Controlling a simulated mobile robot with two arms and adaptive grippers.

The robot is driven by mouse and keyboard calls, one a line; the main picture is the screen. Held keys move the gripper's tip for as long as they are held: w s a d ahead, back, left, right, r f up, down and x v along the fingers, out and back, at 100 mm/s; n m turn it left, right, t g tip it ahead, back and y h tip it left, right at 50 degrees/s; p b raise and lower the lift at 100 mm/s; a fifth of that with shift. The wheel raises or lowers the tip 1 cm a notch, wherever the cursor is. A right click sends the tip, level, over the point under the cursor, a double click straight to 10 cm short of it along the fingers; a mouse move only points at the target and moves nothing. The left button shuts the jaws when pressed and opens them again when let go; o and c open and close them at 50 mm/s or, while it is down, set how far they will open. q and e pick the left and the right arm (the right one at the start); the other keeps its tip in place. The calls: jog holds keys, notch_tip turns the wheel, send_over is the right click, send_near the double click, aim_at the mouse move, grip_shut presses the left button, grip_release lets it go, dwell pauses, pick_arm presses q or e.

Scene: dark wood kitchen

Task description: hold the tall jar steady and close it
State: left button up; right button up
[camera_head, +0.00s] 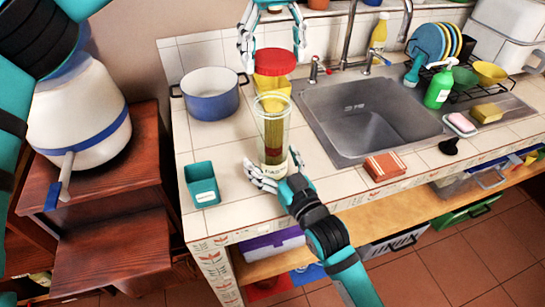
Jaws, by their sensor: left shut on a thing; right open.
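The tall jar (273,125) is clear glass and stands upright on the tiled counter, with yellow-green contents that look like pasta and a label near its base. Its top is open. A red lid (275,62) is above the jar's mouth, apart from it, held by my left gripper (273,48), whose fingers reach down on both sides of it. My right gripper (272,172) is low at the jar's base, its fingers open on either side of the jar. I cannot tell whether they touch the glass.
A yellow container (272,83) stands right behind the jar. A blue and white pot (211,94) is at the back left, a teal container (202,184) at the front left. The sink (370,120) lies right; a brick-red box (385,166) sits before it.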

aim_at(274, 92)
jog(key=shift+c, duration=0.2)
jog(key=c, duration=1.8)
pick_arm(q)
jog(key=shift+s+f, duration=0.1)
jog(key=shift+f, duration=2.4)
pick_arm(e)
jog(key=shift+o, duration=0.2)
pick_arm(q)
jog(key=shift+f, duration=0.85)
jog(key=shift+f, duration=0.55)
